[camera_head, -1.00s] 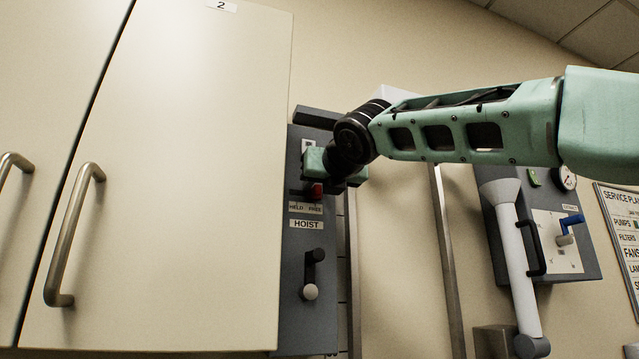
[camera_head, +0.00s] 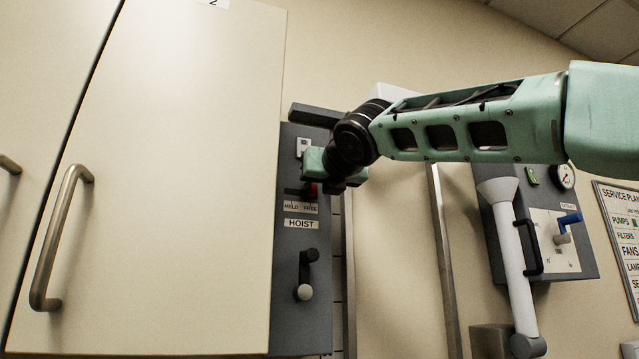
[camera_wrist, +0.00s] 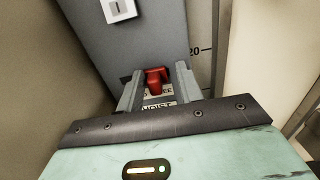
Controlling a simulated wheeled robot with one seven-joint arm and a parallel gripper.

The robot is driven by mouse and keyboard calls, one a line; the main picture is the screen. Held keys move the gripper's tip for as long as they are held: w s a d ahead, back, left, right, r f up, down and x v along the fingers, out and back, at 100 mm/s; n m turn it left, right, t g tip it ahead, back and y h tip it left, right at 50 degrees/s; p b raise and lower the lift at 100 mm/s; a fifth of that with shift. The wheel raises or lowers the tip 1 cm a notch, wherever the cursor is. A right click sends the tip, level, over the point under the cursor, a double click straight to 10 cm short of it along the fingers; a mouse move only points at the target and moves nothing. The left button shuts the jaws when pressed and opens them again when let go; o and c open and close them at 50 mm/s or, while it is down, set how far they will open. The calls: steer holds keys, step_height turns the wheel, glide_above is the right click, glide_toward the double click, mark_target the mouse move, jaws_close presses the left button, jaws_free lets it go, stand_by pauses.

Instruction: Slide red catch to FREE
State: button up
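The red catch (camera_wrist: 156,80) sits in a slot on the grey HOIST panel (camera_head: 303,262). In the head view the red catch (camera_head: 312,191) is at the right part of its slot, above the word FREE on the HELD/FREE label (camera_head: 300,208). My gripper (camera_wrist: 158,78) has its fingers apart, one on each side of the catch in the wrist view. The catch is nearer the left finger, with a gap on the right; I cannot tell whether the left finger touches it. In the head view my wrist hides the fingertips.
A black lever with a white knob (camera_head: 305,292) is below on the same panel. A cabinet door with a bar handle (camera_head: 60,238) stands close on the left. Right of the panel are a metal upright (camera_head: 445,260) and another grey unit with a blue handle (camera_head: 568,219).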

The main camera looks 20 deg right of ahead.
steer(key=s+b, duration=0.7)
steer(key=s, duration=1)
steer(key=shift+s+b, duration=0.25)
steer(key=shift+b, duration=0.1)
steer(key=shift+c, duration=0.3)
